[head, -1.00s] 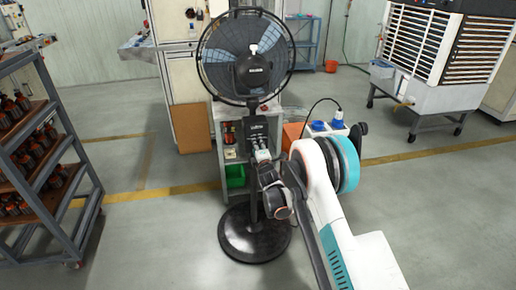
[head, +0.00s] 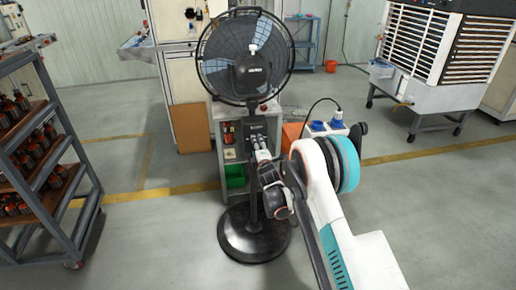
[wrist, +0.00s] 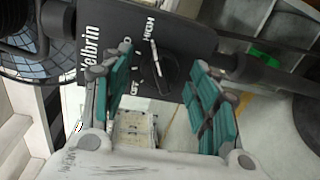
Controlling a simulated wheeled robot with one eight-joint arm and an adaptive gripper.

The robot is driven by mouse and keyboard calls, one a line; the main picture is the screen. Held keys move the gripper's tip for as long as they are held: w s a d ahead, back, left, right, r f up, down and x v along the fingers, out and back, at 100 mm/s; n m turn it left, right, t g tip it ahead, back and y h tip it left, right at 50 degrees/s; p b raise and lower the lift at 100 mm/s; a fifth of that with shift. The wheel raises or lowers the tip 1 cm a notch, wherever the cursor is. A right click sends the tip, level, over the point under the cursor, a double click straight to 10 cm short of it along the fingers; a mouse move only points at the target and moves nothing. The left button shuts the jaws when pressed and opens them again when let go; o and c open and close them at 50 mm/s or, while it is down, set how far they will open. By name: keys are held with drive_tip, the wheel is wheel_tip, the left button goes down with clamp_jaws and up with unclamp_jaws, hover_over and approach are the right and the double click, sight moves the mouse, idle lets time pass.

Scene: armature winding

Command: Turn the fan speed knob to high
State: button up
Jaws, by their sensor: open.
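The black pedestal fan (head: 249,67) stands upright in the middle of the head view, with a dark control box on its pole. In the wrist view the control panel (wrist: 185,35) carries the name "Velbrin" and the label "HIGH" at its top, with smaller labels lower left. The dark speed knob (wrist: 163,68) sits on it with a pale line on the HIGH side; its exact setting is hard to read. My gripper (wrist: 161,78) is open, its teal fingers on either side of the knob. Contact cannot be told. In the head view my gripper (head: 260,146) is at the fan's control box.
The fan's round base (head: 254,240) stands on the floor. A shelf with brown bottles (head: 38,150) is at the left. A grey cabinet (head: 232,165) stands right behind the pole. A wheeled cooler (head: 440,55) is at the back right.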

drive_tip(key=shift+s, duration=0.15)
drive_tip(key=v, duration=1.1)
drive_tip(key=shift+s, duration=0.35)
drive_tip(key=shift+d, duration=0.15)
